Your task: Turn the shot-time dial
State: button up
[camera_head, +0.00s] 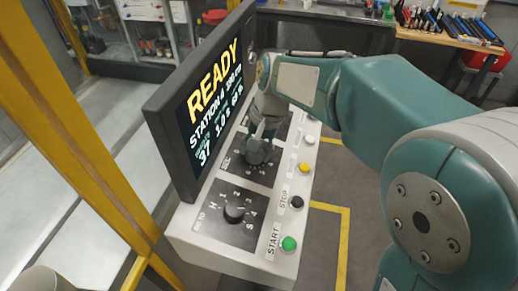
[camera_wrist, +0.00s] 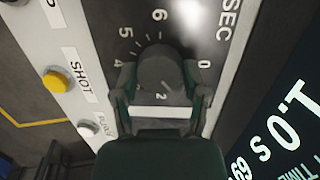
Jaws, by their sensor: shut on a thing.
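The shot-time dial (camera_wrist: 160,70) is a dark round knob on a black plate marked SEC, with numbers around it, in the wrist view. My gripper (camera_wrist: 162,92) has one finger on each side of the knob and is shut on it. In the head view my gripper (camera_head: 262,135) reaches down onto the same dial (camera_head: 258,153), which it partly covers. The knob's pointer setting is hard to read. The tilted screen (camera_head: 205,105) beside it reads READY, with a line showing 1.0 s.
A second dial (camera_head: 235,212), marked GO TO, sits nearer on the console. Along the console's right edge are a green START button (camera_head: 289,243), a black STOP button (camera_head: 296,202), a yellow button (camera_head: 304,168) and a white button (camera_head: 309,140). A yellow post (camera_head: 85,125) stands at left.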

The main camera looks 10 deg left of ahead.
jog(key=shift+s+f+n, duration=0.15)
jog(key=shift+s+n, duration=0.05)
jog(key=shift+n, duration=0.6)
jog(key=o, duration=1.2)
jog(key=shift+c, duration=0.2)
jog(key=shift+w+r, duration=0.15)
jog(key=shift+r, duration=0.05)
jog(key=shift+d+r, duration=0.1)
jog(key=shift+r, duration=0.2)
jog(key=s+v, duration=0.1)
jog(key=v, duration=1)
jog(key=shift+w+r, duration=0.2)
jog(key=shift+w, duration=0.1)
